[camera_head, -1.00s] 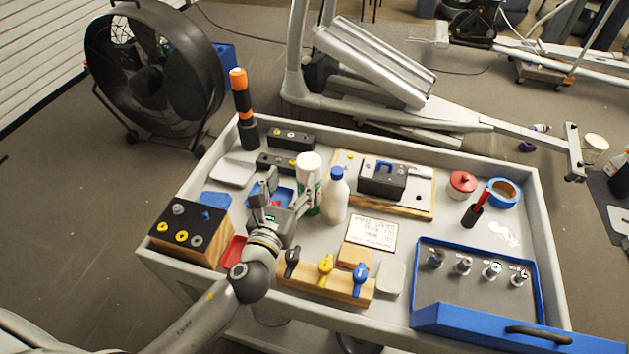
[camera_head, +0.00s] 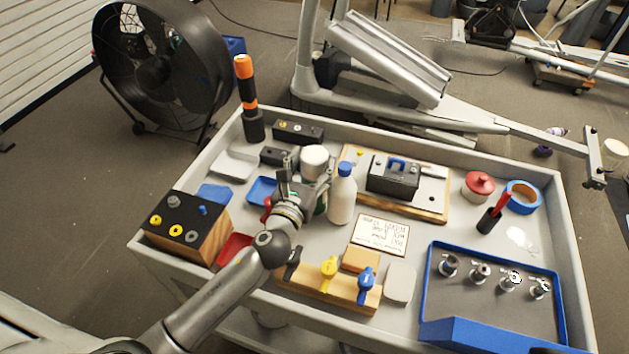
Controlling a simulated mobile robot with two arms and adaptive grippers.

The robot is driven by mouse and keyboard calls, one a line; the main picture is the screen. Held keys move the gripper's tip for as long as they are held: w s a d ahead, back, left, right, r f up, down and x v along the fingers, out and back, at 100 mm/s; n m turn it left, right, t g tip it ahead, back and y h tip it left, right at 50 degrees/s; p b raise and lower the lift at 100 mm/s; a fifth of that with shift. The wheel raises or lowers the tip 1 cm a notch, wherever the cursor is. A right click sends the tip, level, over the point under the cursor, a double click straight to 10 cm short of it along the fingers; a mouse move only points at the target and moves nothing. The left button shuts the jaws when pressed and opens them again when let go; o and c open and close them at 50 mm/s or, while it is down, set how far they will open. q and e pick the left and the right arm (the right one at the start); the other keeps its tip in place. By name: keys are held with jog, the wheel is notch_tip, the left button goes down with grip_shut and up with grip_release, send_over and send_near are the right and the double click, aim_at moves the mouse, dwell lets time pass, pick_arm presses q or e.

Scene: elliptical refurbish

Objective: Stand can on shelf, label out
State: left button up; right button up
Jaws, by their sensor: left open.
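The can (camera_head: 315,158) stands upright on the grey cart top, with a white lid and a green and white side. The gripper hides much of its side, so I cannot see which way its label faces. My left gripper (camera_head: 303,182) is open, right at the can and overlapping it in the picture; I cannot tell whether the fingers touch it. A white bottle (camera_head: 342,198) with a blue cap stands close to the right of the can. A lower level of the cart (camera_head: 235,316) shows only in part below the top. My right gripper is not in view.
A black-topped wooden box (camera_head: 188,228) and a red tray (camera_head: 233,247) lie left of my arm. A wooden block with coloured knobs (camera_head: 325,285) is in front. A black device on a board (camera_head: 393,178) and a blue-edged tray (camera_head: 490,300) fill the right.

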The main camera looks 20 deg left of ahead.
aim_at(319, 150)
pick_arm(q)
jog(key=w, duration=0.5)
jog(key=shift+d, duration=0.1)
grip_shut()
